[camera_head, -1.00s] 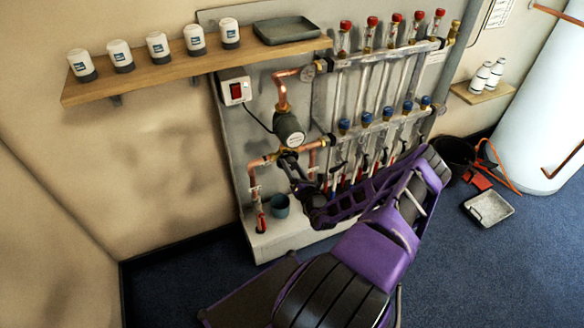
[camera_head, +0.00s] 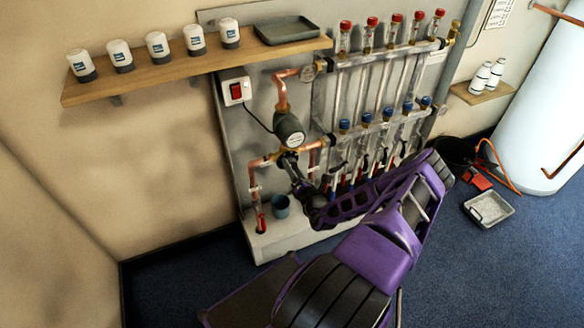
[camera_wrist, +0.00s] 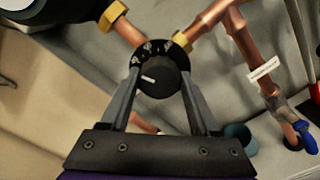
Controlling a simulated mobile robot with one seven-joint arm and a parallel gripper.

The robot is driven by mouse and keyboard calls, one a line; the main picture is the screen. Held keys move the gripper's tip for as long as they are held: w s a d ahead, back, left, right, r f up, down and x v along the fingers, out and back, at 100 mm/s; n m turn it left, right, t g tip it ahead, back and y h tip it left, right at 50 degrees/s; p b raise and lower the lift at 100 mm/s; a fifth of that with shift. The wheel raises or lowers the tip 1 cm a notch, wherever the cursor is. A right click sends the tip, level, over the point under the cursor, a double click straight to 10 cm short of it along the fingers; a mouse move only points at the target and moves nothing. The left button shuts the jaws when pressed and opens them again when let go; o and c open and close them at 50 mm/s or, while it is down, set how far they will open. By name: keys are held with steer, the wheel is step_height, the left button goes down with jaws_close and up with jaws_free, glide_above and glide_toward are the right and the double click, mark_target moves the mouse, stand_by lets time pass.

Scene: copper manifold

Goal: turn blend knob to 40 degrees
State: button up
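The blend knob (camera_wrist: 160,80) is a round black knob with a white pointer line and sits on a dark dial with white marks. In the head view my gripper (camera_head: 287,160) reaches the valve just below the dark round actuator head (camera_head: 290,129). The knob itself is hidden there by my gripper and arm.
Copper pipes (camera_wrist: 211,16) with brass nuts run close around the knob. A blue-green cup (camera_head: 280,205) stands below on the ledge. The manifold with red caps (camera_head: 372,21) and blue caps (camera_head: 366,118) is to the right. A wooden shelf (camera_head: 150,76) is above left.

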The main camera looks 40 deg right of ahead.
steer(key=o, duration=0.4)
steer(key=shift+c, duration=0.2)
steer(key=p+v, duration=0.1)
steer(key=v, duration=1.6)
steer(key=shift+s+p, duration=0.25)
steer(key=shift+p, duration=0.1)
steer(key=shift+w, duration=0.1)
